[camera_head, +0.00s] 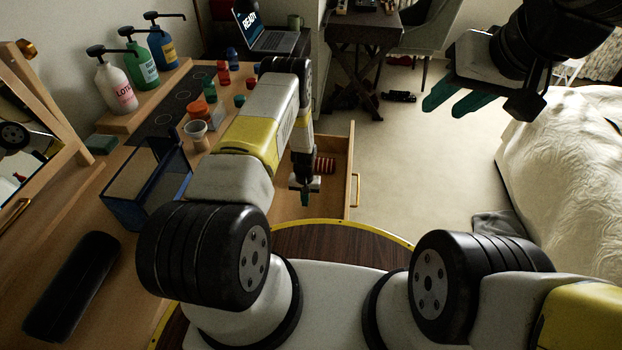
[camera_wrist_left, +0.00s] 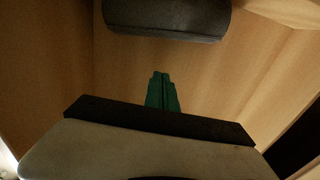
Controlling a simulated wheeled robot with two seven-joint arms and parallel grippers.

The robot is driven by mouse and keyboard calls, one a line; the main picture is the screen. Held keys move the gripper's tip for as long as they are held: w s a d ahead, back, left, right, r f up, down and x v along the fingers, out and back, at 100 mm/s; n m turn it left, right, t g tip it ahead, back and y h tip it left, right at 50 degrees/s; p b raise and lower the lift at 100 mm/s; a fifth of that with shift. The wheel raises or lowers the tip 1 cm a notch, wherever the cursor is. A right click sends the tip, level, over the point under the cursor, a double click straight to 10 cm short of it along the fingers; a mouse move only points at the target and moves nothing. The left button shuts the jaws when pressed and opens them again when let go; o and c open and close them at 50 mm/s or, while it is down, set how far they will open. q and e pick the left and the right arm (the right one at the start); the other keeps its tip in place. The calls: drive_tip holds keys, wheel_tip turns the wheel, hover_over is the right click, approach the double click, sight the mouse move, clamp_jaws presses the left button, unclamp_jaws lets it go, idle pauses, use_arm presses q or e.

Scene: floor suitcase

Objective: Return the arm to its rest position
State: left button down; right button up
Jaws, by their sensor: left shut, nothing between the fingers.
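My left arm reaches forward from the left in the head view. Its gripper (camera_head: 305,194) points down over the open wooden drawer (camera_head: 348,185). In the left wrist view its green fingers (camera_wrist_left: 162,92) are together with nothing between them. A dark grey rounded object (camera_wrist_left: 167,18) lies ahead of the fingertips there, apart from them, among wooden panels. My right gripper (camera_head: 462,98) is raised at the upper right of the head view, its teal fingers apart and empty.
A red striped item (camera_head: 325,165) is in the drawer. The desk holds pump bottles (camera_head: 115,84), a blue-edged clear box (camera_head: 143,190), small jars, a black case (camera_head: 72,285) and a mirror. A laptop (camera_head: 268,38) stands behind. Open floor (camera_head: 400,160) lies between drawer and bed (camera_head: 570,180).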

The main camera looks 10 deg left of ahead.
use_arm(q)
drive_tip(key=w+r+t, duration=0.1)
drive_tip(key=w+r, duration=0.1)
drive_tip(key=r, duration=1.1)
drive_tip(key=w+r, duration=0.3)
drive_tip(key=r, duration=0.9)
drive_tip(key=s+r+t+h, duration=0.1)
drive_tip(key=s+r, duration=0.1)
drive_tip(key=r, duration=0.7)
drive_tip(key=s+r+t, duration=0.1)
drive_tip(key=s+r, duration=0.2)
drive_tip(key=r, duration=0.7)
drive_tip(key=s+a+r+t+h, duration=0.1)
drive_tip(key=s+r+t, duration=0.1)
drive_tip(key=s+r, duration=1.25)
drive_tip(key=s+r+t, duration=0.1)
drive_tip(key=s+r, duration=0.4)
drive_tip(key=s, duration=0.8)
drive_tip(key=shift+s+r+m, duration=0.2)
drive_tip(key=shift+s+m, duration=0.05)
drive_tip(key=shift+m, duration=0.05)
